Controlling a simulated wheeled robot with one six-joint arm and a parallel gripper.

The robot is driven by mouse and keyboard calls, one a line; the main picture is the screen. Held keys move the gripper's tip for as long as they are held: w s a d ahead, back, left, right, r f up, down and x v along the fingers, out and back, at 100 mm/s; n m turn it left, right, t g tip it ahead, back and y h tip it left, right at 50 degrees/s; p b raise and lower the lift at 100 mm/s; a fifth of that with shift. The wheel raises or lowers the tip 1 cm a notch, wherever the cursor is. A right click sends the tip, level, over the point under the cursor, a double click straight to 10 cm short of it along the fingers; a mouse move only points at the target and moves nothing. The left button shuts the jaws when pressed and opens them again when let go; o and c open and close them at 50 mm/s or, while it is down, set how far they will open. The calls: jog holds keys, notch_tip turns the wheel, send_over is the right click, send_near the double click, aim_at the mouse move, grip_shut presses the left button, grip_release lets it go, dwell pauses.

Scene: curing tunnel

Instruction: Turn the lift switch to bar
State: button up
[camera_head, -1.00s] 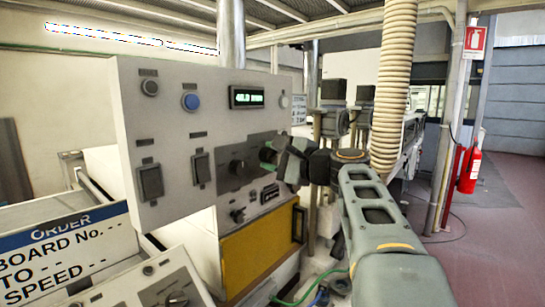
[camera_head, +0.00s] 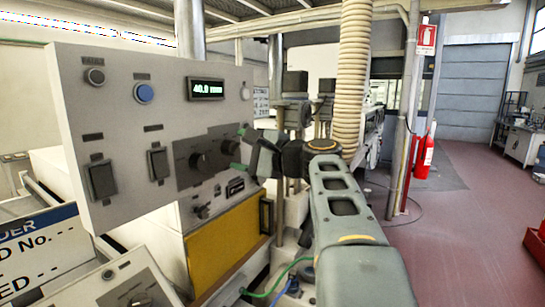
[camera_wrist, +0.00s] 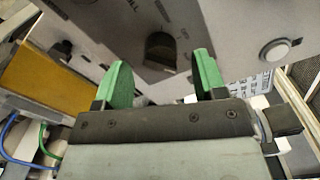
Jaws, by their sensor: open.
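A dark plate on the grey control panel (camera_head: 77,212) carries two dark rotary knobs, a left knob (camera_head: 200,162) and a right knob (camera_head: 229,147). I cannot read which is the lift switch. My gripper (camera_head: 243,151) has green fingertips and is just right of the right knob, facing the panel. In the wrist view my gripper (camera_wrist: 163,72) is open and empty. A dark rotary knob (camera_wrist: 160,48) shows beyond and between the fingertips there, apart from both. Part of its lettering is visible, but I cannot make out its set position clearly.
The panel also has a lit display (camera_head: 206,89), a blue button (camera_head: 144,93) and rocker switches (camera_head: 158,164). A yellow panel (camera_head: 224,245) is below. A ribbed hose (camera_head: 351,80) hangs behind my arm. Open floor (camera_head: 470,200) lies to the right.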

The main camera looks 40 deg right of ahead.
jog(key=b+v, duration=0.1)
jog(key=v, duration=1)
jog(key=shift+s, duration=0.25)
jog(key=shift+d, duration=0.1)
